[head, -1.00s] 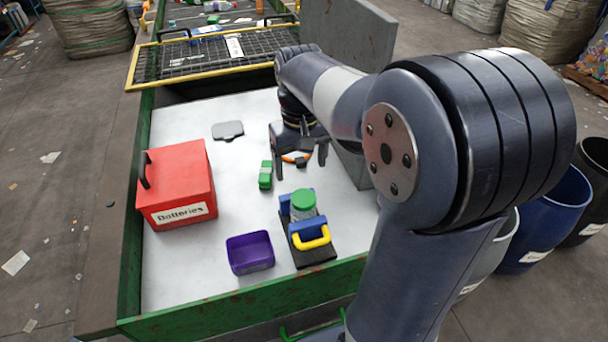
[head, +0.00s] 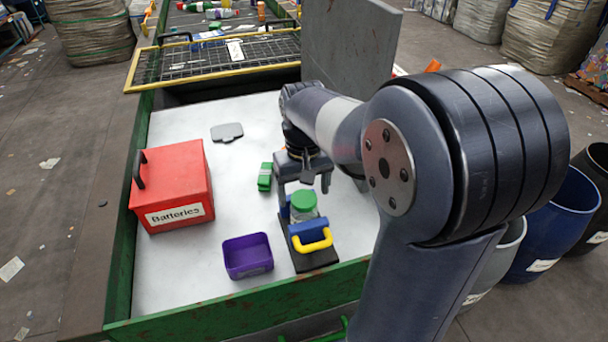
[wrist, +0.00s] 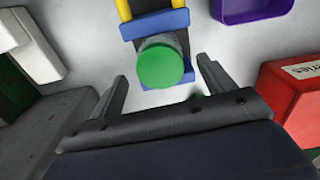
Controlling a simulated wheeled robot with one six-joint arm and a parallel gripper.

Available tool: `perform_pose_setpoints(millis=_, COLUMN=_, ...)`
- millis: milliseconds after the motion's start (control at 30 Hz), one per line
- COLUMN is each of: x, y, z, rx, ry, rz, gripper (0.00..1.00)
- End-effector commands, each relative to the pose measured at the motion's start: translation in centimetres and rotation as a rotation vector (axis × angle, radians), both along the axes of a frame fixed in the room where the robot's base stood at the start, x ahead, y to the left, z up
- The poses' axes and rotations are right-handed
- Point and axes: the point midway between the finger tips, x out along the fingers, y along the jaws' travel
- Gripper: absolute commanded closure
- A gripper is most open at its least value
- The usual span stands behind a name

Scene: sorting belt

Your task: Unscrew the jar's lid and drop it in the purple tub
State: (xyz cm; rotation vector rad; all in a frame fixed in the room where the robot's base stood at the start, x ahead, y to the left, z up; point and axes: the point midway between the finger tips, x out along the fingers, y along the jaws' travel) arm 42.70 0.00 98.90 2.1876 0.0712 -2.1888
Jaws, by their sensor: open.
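The jar (head: 302,214) has a round green lid (head: 304,200) and stands upright between the blue jaws of a small clamp with a yellow handle (head: 312,240). The lid also shows in the wrist view (wrist: 165,66), on the jar. My gripper (head: 304,187) is open and empty, just behind and above the lid. In the wrist view its two fingers (wrist: 162,72) stand apart on either side of the lid's near part and do not touch it. The purple tub (head: 248,257) is left of the clamp and looks empty; its edge shows in the wrist view (wrist: 250,10).
A red batteries box (head: 172,186) with a black handle stands at the left. A small green object (head: 265,177) lies behind the tub, near my gripper. A grey flat plate (head: 227,132) lies farther back. A grey upright panel (head: 350,45) rises behind my arm. The white surface at the left back is clear.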

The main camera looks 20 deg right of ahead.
Motion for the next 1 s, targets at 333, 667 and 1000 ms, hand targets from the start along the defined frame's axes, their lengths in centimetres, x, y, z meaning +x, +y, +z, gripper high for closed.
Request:
perform_pose_setpoints(millis=333, x=-0.02, y=0.0, z=-0.95, rx=0.0, ry=-0.001, rz=0.0, gripper=0.23)
perform_pose_setpoints(millis=667, x=-0.01, y=0.0, z=-0.92, rx=0.0, ry=-0.001, rz=0.0, gripper=0.43)
perform_pose_setpoints(millis=1000, x=-0.01, y=0.0, z=-0.92, rx=0.0, ry=-0.001, rz=0.0, gripper=0.71)
